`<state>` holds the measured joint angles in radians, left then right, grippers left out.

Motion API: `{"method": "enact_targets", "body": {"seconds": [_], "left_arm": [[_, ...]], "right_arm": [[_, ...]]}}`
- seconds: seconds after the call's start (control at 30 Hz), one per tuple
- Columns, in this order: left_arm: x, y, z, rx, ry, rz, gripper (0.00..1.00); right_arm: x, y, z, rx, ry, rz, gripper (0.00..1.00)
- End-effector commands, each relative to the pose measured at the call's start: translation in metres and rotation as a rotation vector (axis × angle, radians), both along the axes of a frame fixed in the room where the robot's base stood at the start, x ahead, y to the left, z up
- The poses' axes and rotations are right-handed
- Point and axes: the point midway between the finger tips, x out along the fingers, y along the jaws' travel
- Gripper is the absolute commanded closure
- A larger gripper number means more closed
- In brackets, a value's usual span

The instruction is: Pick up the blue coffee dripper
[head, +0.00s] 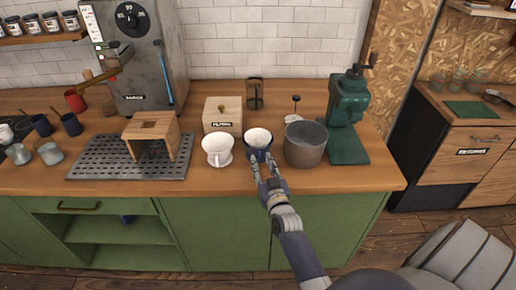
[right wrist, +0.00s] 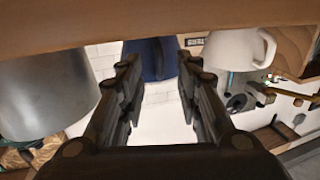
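The blue coffee dripper (head: 258,151) stands upright near the front of the wooden counter, its pale inside facing up. My right gripper (head: 263,165) is open and empty just in front of it, fingertips close to its lower front. In the right wrist view, where the scene appears upside down, the blue dripper (right wrist: 151,60) shows between and beyond the spread fingers of the right gripper (right wrist: 158,65). Whether a fingertip touches it I cannot tell. My left gripper is in neither view.
A white dripper (head: 217,152) stands close on the left and a metal pot (head: 304,147) close on the right. Behind are a wooden filter box (head: 222,115) and a green grinder (head: 348,110). A wooden stand (head: 152,132) is farther left, on a slotted tray (head: 92,160).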

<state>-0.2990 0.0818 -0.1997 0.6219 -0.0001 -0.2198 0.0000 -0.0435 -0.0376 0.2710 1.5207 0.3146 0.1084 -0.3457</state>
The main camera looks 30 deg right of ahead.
Motion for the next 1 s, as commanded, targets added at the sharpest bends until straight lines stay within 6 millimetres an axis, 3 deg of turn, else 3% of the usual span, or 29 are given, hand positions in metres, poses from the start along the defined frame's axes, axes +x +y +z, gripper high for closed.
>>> {"method": "enact_targets", "body": {"seconds": [0.13,0.4,0.43,0.57,1.0], "left_arm": [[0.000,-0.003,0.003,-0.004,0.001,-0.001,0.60],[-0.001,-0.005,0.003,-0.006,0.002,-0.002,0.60],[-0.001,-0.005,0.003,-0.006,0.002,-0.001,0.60],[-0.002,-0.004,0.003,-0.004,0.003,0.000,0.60],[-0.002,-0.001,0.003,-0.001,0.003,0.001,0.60]], "right_arm": [[0.014,-0.004,0.001,0.000,0.001,0.000,0.68],[0.017,-0.005,-0.001,0.000,0.001,0.000,0.68],[0.017,-0.005,-0.001,0.000,0.001,0.000,0.71],[0.017,-0.005,-0.001,0.000,0.001,-0.001,1.00],[0.017,-0.005,0.001,-0.001,-0.002,-0.001,1.00]]}}
